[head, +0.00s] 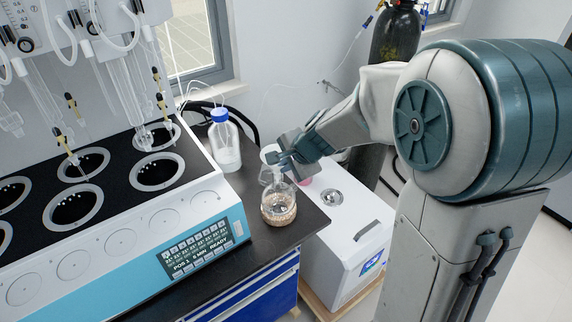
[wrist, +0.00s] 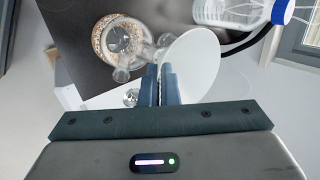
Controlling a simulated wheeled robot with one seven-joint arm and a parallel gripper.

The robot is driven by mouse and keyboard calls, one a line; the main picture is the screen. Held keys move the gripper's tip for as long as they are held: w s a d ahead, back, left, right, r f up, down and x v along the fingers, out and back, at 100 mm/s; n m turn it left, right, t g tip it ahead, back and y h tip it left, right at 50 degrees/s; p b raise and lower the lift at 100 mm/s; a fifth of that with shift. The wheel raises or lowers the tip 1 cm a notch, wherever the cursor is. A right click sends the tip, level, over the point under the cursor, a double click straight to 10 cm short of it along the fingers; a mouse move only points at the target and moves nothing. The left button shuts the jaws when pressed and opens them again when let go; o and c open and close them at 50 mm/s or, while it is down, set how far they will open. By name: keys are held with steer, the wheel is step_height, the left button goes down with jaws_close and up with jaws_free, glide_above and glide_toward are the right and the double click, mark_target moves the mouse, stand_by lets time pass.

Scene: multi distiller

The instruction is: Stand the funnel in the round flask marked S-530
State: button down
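The round glass flask (head: 279,205) sits on a cork-coloured ring on the dark bench top, right of the heater block. Its necks point upward. The flask also shows in the wrist view (wrist: 122,38); no marking is legible on it. My gripper (head: 282,160) is above the flask. In the wrist view my fingers (wrist: 160,84) are close together against the white funnel (wrist: 192,66), seemingly pinching its edge. The funnel is beside and partly over the flask's necks in that view; its stem is hidden. The funnel is partly hidden behind my gripper in the head view (head: 268,152).
A blue-capped bottle (head: 223,145) stands behind the flask. The heater block (head: 120,215) with glassware is to the left. A white box (head: 345,235) stands right of the bench, and a dark gas cylinder (head: 396,38) is behind. A pinkish object (head: 304,181) shows near my gripper.

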steer(key=c, duration=1.6)
jaws_free()
steer(key=shift+r, duration=0.1)
steer(key=p+v, duration=0.1)
steer(key=v, duration=1.2)
steer(key=shift+s+d+r, duration=0.2)
steer(key=shift+r, duration=0.05)
